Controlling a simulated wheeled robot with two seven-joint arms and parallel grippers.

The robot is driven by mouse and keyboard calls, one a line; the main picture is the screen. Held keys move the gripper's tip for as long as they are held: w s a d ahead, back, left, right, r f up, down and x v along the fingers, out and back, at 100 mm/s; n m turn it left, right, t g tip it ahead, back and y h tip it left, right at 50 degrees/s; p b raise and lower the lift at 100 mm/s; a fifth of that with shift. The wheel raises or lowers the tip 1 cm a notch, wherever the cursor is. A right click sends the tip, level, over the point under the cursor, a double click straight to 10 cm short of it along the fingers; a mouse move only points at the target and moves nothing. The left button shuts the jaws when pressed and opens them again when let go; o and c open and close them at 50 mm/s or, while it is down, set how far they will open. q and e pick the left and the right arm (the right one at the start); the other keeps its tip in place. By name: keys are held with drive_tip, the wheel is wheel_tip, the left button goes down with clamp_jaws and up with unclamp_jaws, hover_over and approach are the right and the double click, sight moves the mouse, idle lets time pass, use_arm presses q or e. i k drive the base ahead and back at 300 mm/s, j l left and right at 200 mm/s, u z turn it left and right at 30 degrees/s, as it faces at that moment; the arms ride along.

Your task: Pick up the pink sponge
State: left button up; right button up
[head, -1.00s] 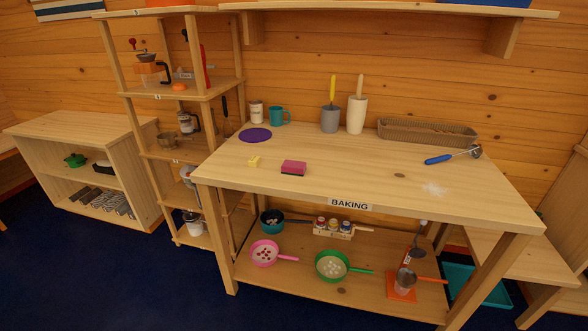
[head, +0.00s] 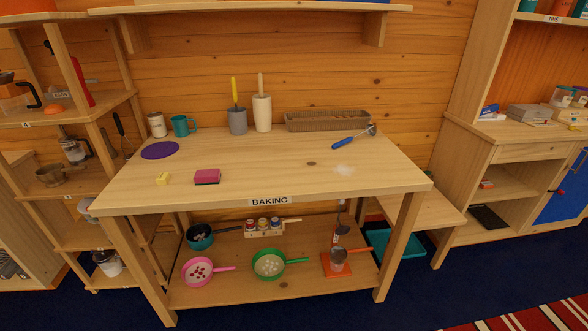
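The pink sponge (head: 207,176) is a small block with a dark underside. It lies flat on the wooden baking table (head: 270,172), left of the middle and near the front edge. Neither of my grippers shows in the head view.
On the table are a purple disc (head: 160,150), a teal mug (head: 180,126), a can (head: 157,124), two utensil pots, a wicker tray (head: 327,121) and a blue-handled tool (head: 352,137). Shelves stand left, a cabinet (head: 510,165) right. Blue floor is clear in front.

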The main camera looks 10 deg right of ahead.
sight(203, 176)
drive_tip(key=i+j+z, duration=0.15)
drive_tip(key=j, duration=0.15)
drive_tip(key=i+j+z, duration=0.2)
drive_tip(key=j+z, duration=0.15)
drive_tip(key=j, duration=0.25)
drive_tip(key=i+j+z, duration=0.15)
drive_tip(key=j, duration=0.2)
